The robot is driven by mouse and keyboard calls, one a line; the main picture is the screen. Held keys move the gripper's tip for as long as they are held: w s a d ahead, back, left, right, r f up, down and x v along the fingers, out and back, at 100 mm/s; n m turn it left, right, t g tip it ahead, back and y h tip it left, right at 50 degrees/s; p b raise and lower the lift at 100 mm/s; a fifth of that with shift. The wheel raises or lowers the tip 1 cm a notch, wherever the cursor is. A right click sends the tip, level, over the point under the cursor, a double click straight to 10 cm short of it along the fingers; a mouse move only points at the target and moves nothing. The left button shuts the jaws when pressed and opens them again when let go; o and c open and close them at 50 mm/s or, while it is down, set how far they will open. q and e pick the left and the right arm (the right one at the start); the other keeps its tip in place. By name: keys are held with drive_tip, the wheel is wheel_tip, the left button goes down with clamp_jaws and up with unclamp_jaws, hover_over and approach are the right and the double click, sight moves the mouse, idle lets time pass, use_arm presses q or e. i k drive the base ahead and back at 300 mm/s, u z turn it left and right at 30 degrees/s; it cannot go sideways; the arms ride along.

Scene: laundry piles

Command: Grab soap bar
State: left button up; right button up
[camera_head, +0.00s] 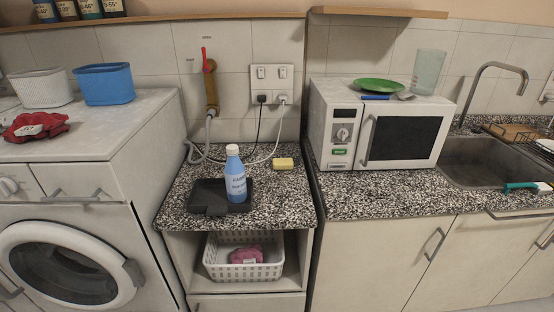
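A small yellow block (284,163) lies on the speckled counter (282,205), near the wall and to the right of a blue bottle. It looks like a soap bar or a sponge; it is too small to tell which. Nothing touches it, and its top and front are in plain view. Neither my left nor my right gripper is in view.
A blue bottle (235,178) stands at a black tray (208,198). Cables hang from the socket (272,82) behind the block. A microwave (380,128) stands to the right. Below is a white basket (243,262) with a pink cloth (246,254). The counter's front right is clear.

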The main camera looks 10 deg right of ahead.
sight(279, 164)
drive_tip(key=u, duration=1.55)
drive_tip(key=k, duration=1.3)
drive_tip(key=z, duration=2.05)
drive_tip(key=i, duration=0.5)
drive_tip(key=z, duration=0.05)
